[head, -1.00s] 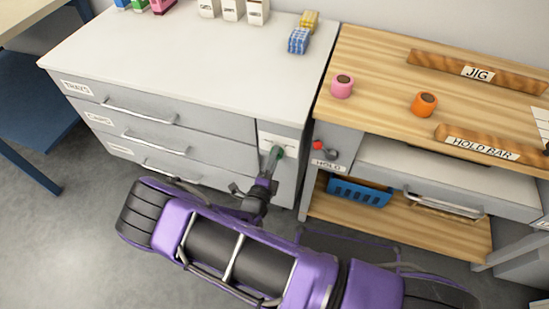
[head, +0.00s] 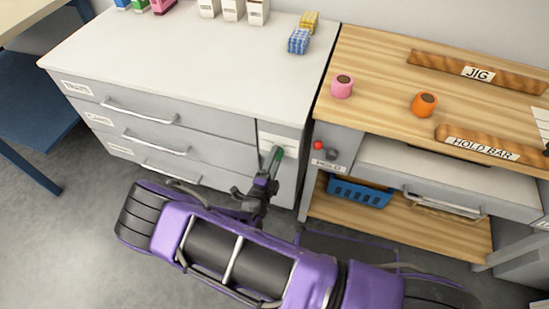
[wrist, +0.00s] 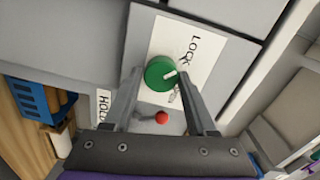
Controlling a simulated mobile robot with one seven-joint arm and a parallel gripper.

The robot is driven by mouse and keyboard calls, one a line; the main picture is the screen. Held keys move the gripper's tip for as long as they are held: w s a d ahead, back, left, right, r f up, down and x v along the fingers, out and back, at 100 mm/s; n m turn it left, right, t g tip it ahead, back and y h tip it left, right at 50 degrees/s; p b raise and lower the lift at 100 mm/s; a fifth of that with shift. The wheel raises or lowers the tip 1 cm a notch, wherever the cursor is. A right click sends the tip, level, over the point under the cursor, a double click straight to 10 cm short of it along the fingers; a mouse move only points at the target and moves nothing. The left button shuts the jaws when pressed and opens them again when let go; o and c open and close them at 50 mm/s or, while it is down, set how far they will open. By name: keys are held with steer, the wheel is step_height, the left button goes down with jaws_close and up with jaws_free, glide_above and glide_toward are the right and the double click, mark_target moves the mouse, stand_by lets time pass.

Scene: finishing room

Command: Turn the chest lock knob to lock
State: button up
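The chest lock knob is a round green knob (wrist: 158,73) with a small white pointer mark. It sits on a white plate (wrist: 190,50) that reads LOCK, on the grey front of the drawer chest (head: 190,65). In the head view the knob (head: 278,153) shows at the chest's right end, partly covered by my gripper (head: 272,163). In the wrist view my gripper (wrist: 158,72) is open, with one finger on each side of the knob. A thin gap seems to show beside it; contact cannot be told. Part of the plate is hidden behind the right finger.
A wooden workbench (head: 385,70) stands right of the chest. A red button (head: 318,145) and a dark knob (head: 331,154) are on its HOLD panel. A blue basket (head: 358,192) is on its lower shelf. Drawer handles (head: 140,112) project from the chest front.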

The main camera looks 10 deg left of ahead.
steer(key=o, duration=0.3)
steer(key=s, duration=0.5)
steer(key=s+a, duration=0.1)
steer(key=s, duration=0.5)
steer(key=s+p, duration=0.1)
steer(key=s, duration=0.5)
steer(key=shift+s+a+r, duration=0.15)
steer(key=shift+a+r, duration=0.1)
steer(key=shift+r, duration=0.05)
